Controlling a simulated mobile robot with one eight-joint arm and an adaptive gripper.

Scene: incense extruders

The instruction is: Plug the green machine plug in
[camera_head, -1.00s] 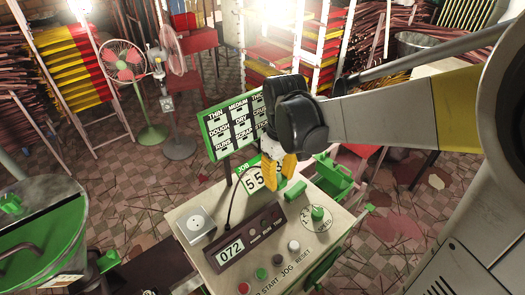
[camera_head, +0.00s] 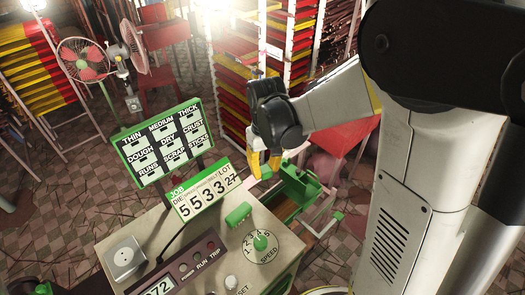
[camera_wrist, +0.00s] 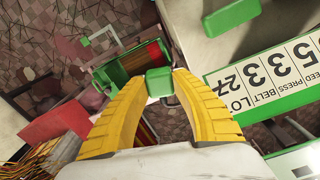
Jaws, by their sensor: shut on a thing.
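My gripper (camera_head: 264,168) has yellow fingers, pointing down beside the far right edge of the control console (camera_head: 190,225). In the wrist view the two fingers (camera_wrist: 160,92) are shut on a small green block, which looks like the green plug (camera_wrist: 159,83). It also shows low between the fingers in the head view (camera_head: 266,173). Its prongs and any cord on it cannot be made out. A white socket box (camera_head: 124,257) sits on the console's left side, well away from my gripper. A black cord rises near the socket box towards the job card.
A green block (camera_head: 238,214) and a speed dial (camera_head: 261,242) are on the console's right. A green machine part (camera_head: 300,185) is just right of my gripper. Fans (camera_head: 84,60) stand behind.

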